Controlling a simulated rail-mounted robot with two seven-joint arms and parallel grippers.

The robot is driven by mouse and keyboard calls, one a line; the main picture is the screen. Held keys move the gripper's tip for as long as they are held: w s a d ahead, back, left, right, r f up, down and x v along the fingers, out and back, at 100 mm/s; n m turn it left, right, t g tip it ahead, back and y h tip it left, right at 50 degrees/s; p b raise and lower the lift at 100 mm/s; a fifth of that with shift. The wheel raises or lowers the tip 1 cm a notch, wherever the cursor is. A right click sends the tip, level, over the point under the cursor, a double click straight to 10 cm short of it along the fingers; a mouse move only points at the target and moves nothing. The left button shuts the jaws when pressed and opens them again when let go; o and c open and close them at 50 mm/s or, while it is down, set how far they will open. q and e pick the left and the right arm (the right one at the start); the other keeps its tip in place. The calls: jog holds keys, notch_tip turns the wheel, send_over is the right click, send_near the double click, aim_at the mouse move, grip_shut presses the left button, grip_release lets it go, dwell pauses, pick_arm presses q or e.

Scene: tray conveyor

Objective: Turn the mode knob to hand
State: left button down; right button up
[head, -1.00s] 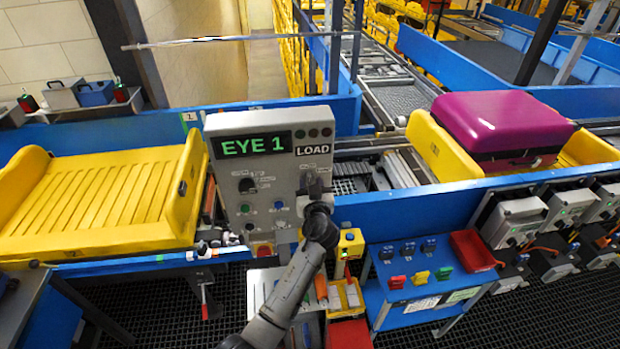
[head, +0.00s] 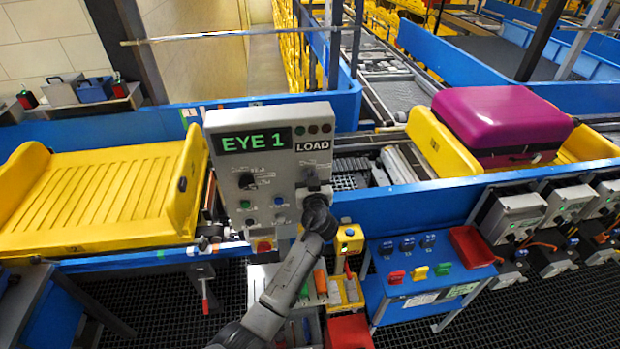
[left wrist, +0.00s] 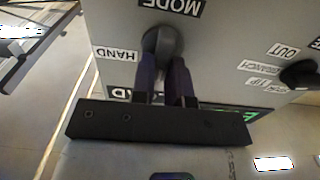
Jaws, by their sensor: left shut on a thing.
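The grey control panel (head: 228,170) stands in the middle of the head view, with a green "EYE 1" display and a "LOAD" label. In the left wrist view, the round dark mode knob (left wrist: 162,40) sits on the panel, which appears upside down, under the label "MODE" (left wrist: 170,6). A "HAND" label (left wrist: 115,54) is left of the knob; another label is partly hidden by my gripper. My left gripper (left wrist: 164,62) is shut on the knob, one finger at each side. In the head view my left gripper (head: 314,190) covers the knob. The knob's pointer is hidden.
A second dark knob (left wrist: 300,74) with several labels is on the same panel. A yellow tray (head: 100,195) lies to the left; a purple suitcase (head: 500,120) lies in another yellow tray on the right. A blue table (head: 395,310) with switches stands at the lower right.

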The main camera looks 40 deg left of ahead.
dwell(0.3)
pick_arm(q)
jog(key=shift+w+d+f+m+b, duration=0.1)
jog(key=shift+m+b, duration=0.35)
jog(key=shift+m, duration=1.5)
jog(key=shift+w+d+f+m+b, duration=0.15)
jog(key=shift+m+b, duration=0.35)
jog(key=shift+m, duration=1.5)
jog(key=shift+w+d+m+b, duration=0.1)
jog(key=shift+m+b, duration=0.35)
jog(key=shift+m, duration=1.5)
jog(key=c, duration=1.1)
grip_release()
jog(key=shift+d+f, duration=0.1)
